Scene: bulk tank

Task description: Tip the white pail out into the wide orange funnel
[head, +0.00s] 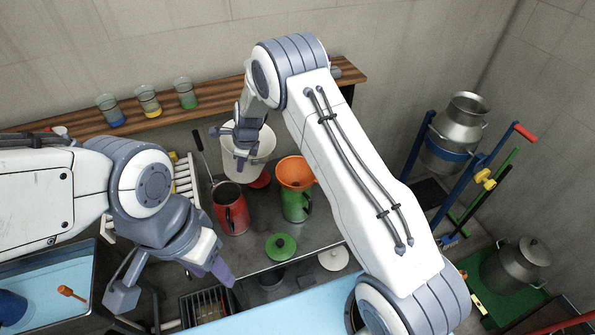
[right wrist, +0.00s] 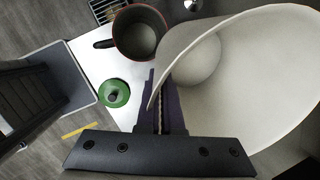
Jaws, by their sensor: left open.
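The white pail (head: 262,143) is at the back of the bench in the head view, and its wall and pale inside fill the right side of the right wrist view (right wrist: 265,75). My right gripper (head: 240,135) is shut on the pail's rim. What the pail holds is hard to tell. The wide orange funnel (head: 296,173) sits in the mouth of a green jug (head: 296,205), right of and nearer than the pail; they are apart. My left gripper (head: 175,283) is open and empty at the lower left, away from the pail.
A red jug (head: 232,214) stands left of the green jug. A green lid (head: 281,246) and a white lid (head: 333,259) lie at the bench front. A shelf with several beakers (head: 149,101) is behind. A blue basin (head: 50,285) is at the left.

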